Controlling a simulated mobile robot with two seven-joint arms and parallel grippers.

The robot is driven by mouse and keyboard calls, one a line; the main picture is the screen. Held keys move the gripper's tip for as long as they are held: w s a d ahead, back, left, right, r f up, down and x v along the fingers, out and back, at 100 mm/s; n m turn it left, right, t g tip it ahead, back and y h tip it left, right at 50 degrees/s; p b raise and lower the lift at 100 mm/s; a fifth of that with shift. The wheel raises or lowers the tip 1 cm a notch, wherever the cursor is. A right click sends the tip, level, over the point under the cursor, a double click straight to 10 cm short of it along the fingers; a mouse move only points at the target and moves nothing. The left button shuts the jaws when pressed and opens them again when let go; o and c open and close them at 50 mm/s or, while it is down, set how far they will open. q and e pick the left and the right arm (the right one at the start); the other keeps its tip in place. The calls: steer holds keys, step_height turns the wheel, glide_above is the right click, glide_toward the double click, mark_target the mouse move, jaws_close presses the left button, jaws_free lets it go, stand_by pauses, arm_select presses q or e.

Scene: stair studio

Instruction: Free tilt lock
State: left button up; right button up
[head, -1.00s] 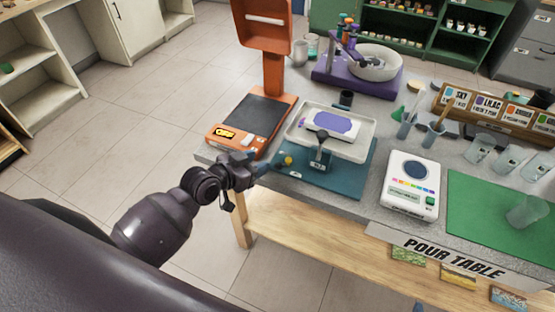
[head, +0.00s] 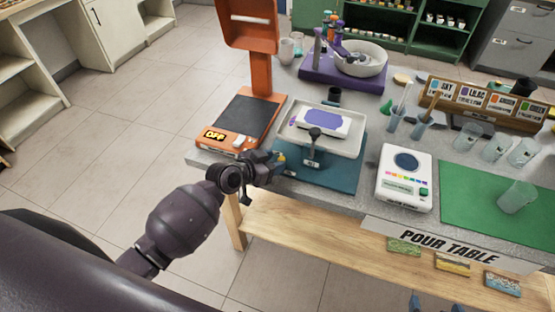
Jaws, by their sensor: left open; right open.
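A teal tilt stand (head: 345,180) lies on the grey table and carries a shallow white tray (head: 287,138). A white block with a purple top (head: 322,122) lies in the tray. A black-knobbed lever (head: 315,133) stands at the tray's front, above a small white label too small to read. A small yellow knob (head: 281,157) is at the stand's left edge, partly covered by my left gripper (head: 284,165). That gripper is open, its fingers at the knob; contact cannot be told. Two blue fingertips of my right gripper (head: 436,306) show apart at the bottom edge, empty.
An orange press-like device (head: 245,120) with an OFF sign stands left of the tray. A white scale (head: 405,178) and a green mat (head: 490,205) lie to the right. A purple stand with a bowl (head: 343,77), cups and bottle rack (head: 480,100) fill the back.

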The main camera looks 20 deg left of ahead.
arm_select(q)
steer(key=shift+x, duration=1)
steer(key=shift+c, duration=0.4)
